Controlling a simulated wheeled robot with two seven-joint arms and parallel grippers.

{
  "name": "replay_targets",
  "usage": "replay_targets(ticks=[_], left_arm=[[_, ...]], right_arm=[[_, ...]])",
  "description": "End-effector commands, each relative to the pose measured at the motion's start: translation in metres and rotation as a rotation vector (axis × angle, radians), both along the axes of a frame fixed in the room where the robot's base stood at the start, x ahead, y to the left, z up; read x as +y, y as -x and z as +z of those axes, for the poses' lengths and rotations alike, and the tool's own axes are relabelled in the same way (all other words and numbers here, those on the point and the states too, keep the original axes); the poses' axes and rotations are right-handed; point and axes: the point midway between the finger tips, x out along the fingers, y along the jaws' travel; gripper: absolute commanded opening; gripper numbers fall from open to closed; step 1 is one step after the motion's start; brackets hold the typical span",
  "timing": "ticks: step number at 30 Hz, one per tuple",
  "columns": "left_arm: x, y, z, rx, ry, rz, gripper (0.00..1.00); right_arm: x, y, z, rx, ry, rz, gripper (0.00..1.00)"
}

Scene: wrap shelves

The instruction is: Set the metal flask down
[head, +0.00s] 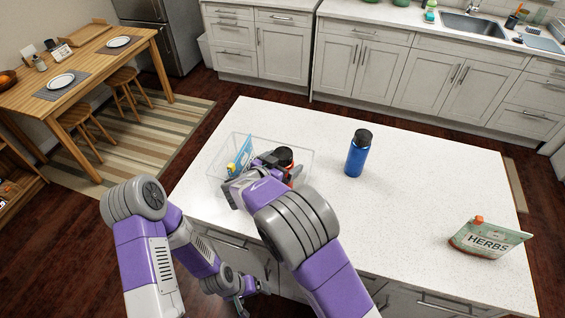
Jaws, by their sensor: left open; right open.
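A blue metal flask (355,157) with a black cap stands upright on the white island counter, right of a clear bin (308,163). Nothing is holding it. My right gripper (268,162) is open over the clear bin, to the left of the flask and apart from it. It is close to a dark-topped red item (284,157) in the bin; my arm hides part of that item, and contact cannot be told. My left gripper (242,304) is open and low, in front of the island's cabinets, far from the flask.
The bin also holds a blue and white package (240,158). A green and white herbs pouch (484,239) with an orange cap lies or leans at the counter's right. The counter (410,195) between flask and pouch is clear.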

Motion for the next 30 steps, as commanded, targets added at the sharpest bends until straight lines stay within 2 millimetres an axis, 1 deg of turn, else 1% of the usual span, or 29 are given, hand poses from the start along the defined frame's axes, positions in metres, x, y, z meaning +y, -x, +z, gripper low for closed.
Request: replay_targets(ticks=[4,7,11,15,21,25,30], left_arm=[[0.0,0.0,0.0,0.0,0.0,0.0,0.9],[0.0,0.0,0.001,0.0,0.0,0.0,0.9],[0.0,0.0,0.004,0.0,0.0,0.0,0.9],[0.0,0.0,0.007,0.0,0.0,0.0,0.9],[0.0,0.0,0.009,0.0,0.0,0.0,0.9],[0.0,0.0,0.01,0.0,0.0,0.0,0.9],[0.0,0.0,0.01,0.0,0.0,0.0,0.9]], right_arm=[[0.0,0.0,0.005,-0.001,0.0,0.0,0.98],[0.007,0.009,0.009,0.0,-0.001,0.002,0.98],[0.021,0.029,0.02,0.0,-0.002,0.004,0.98],[0.037,0.053,0.032,-0.001,-0.001,0.004,0.98],[0.055,0.08,0.044,0.0,-0.001,0.002,0.98],[0.061,0.089,0.048,0.0,0.0,0.001,0.98],[0.063,0.092,0.05,0.0,0.0,0.0,0.98]])
